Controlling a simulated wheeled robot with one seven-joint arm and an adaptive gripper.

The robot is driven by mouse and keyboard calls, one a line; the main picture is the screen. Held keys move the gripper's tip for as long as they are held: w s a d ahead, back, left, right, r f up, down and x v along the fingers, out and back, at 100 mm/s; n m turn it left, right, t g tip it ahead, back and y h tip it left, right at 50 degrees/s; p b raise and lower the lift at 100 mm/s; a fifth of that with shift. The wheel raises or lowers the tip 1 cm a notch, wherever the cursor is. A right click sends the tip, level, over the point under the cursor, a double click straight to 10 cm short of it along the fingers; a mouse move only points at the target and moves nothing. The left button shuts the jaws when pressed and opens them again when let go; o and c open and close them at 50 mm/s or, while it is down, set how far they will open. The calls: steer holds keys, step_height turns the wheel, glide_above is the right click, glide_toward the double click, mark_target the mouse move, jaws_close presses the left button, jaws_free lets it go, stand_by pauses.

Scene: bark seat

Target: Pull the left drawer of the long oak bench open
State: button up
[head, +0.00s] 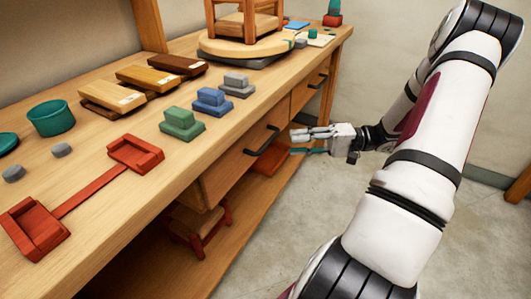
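The long oak bench (110,215) runs from the lower left to the upper middle of the head view. Its left drawer (228,174) has a dark bar handle (262,139) and looks shut, its front about level with the bench edge. My gripper (293,143) is just right of that handle, with its fingers pointing left towards the drawer front. The fingers look spread apart with nothing between them. A small gap shows between the fingertips and the handle, though depth is hard to judge.
The right drawer (301,96) has its own dark handle (318,82). Blue (211,101), green (182,123) and grey (237,84) blocks and a red tool (135,153) lie on top. A red-legged stool (200,222) stands on the lower shelf. The floor (275,225) in front is clear.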

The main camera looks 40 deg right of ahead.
mark_target(271, 142)
steer(key=s+d+f+m+t+h+b, duration=0.1)
steer(key=s+d+f+m+t+b, duration=0.1)
steer(key=d+f+t, duration=0.25)
steer(key=b+x, duration=0.1)
steer(key=x, duration=0.8)
steer(key=b+x, duration=0.1)
steer(key=x, duration=0.3)
steer(key=shift+w+d+f+b, duration=0.15)
steer(key=shift+w+b, duration=0.15)
steer(key=shift+w, duration=0.1)
jaws_close()
